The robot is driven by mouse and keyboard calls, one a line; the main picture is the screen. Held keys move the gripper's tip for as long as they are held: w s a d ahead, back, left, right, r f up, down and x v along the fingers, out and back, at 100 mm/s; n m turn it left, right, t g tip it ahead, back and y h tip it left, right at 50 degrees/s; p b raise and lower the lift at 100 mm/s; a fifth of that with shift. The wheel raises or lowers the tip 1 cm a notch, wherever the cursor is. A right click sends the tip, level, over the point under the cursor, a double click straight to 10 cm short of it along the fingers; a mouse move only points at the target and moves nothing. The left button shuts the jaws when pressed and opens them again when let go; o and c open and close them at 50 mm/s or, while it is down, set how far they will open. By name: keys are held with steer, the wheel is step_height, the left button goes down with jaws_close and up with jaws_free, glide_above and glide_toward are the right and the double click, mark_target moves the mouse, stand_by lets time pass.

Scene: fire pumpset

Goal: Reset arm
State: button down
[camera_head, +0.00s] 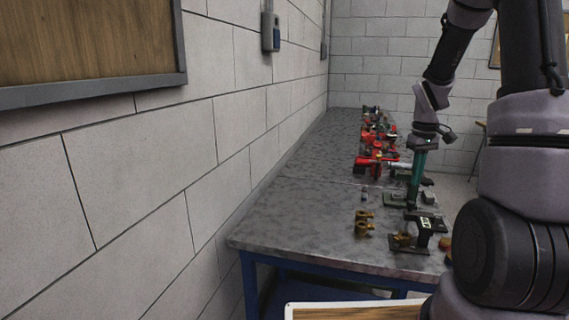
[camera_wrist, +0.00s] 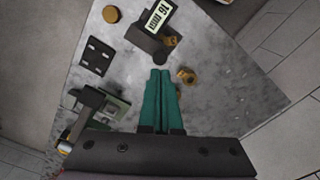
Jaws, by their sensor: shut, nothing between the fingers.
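My gripper (camera_head: 417,178) hangs from my arm over the right side of the grey-topped bench (camera_head: 300,222) in the head view. Its two green fingers point down. In the wrist view my gripper (camera_wrist: 159,74) shows its long green fingers side by side, shut, with nothing between them. The fingertips appear just short of a dark stand with a "16 mm" label (camera_wrist: 159,16). A brass fitting (camera_wrist: 186,76) lies to the right of the fingers. How high the tips are above the bench top is hard to tell.
Brass fittings (camera_head: 364,222) and the dark labelled stand (camera_head: 427,222) are near the bench's front. Several red parts (camera_head: 375,160) stand in a row farther back. A black slotted plate (camera_wrist: 97,57) and a brass disc (camera_wrist: 112,14) lie at left in the wrist view. The bench's left side is clear.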

steer(key=shift+r, duration=0.45)
